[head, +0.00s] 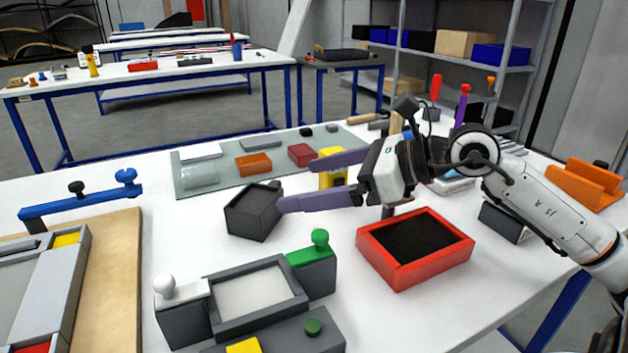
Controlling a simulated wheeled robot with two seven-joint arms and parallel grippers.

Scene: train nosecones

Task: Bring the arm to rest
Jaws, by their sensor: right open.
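My right gripper (282,184) shows in the head view, with its arm (560,212) coming in from the right. Its two purple fingers point left and stand wide apart, with nothing gripped between them. The fingers are above the table, near a dark grey box (252,212) and in front of a yellow block (331,178). The lower fingertip overlaps the right edge of the dark box in the picture; I cannot tell whether they touch. My left gripper is not in view.
A red-rimmed black tray (455,262) lies below the right wrist. A grey fixture (222,318) with white and green knobs is at front centre. A wooden board (118,268) is at left, a glassy mat (222,182) with blocks behind. An orange holder (582,185) is at far right.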

